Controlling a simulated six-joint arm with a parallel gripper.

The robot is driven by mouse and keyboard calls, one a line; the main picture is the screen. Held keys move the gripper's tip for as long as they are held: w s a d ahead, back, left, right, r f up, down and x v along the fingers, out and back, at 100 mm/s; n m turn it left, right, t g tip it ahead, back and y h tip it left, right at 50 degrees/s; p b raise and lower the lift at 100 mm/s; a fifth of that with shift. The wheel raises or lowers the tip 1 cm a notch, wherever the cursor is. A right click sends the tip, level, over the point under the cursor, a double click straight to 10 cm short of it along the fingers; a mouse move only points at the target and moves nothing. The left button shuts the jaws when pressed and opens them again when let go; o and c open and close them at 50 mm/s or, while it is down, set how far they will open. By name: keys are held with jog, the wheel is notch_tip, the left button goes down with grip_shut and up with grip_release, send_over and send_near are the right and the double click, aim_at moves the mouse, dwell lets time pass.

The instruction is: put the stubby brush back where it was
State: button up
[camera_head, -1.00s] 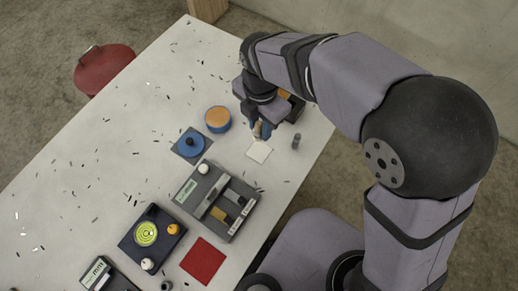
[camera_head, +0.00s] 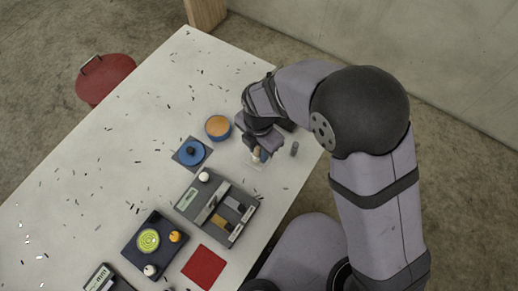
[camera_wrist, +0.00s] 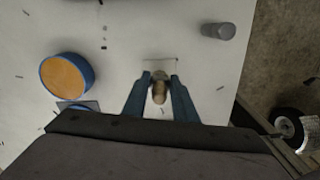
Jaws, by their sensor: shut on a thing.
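My gripper (camera_head: 259,154) is shut on a small tan and brown piece, which I take to be the stubby brush (camera_wrist: 159,88). It sits upright or nearly so between the blue fingers in the wrist view. A pale square (camera_head: 256,165) lies on the table just under the gripper, and its far edge shows beyond the fingertips in the wrist view (camera_wrist: 160,64). I cannot tell whether the brush touches the square. The brush's lower end is hidden.
A blue tub with an orange top (camera_head: 218,127) and a blue round piece on a dark square (camera_head: 192,153) are left. A grey tray (camera_head: 190,197), a dark board (camera_head: 134,252) and a red square (camera_head: 205,268) lie nearer. Dark chips litter the table.

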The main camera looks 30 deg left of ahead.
jog(key=shift+f, duration=0.45)
jog(key=shift+f, duration=0.15)
jog(key=o, duration=1)
jog(key=shift+o, duration=0.2)
notch_tip(320, 180, up, 12)
jog(key=b, duration=0.3)
jog(key=shift+r, duration=0.2)
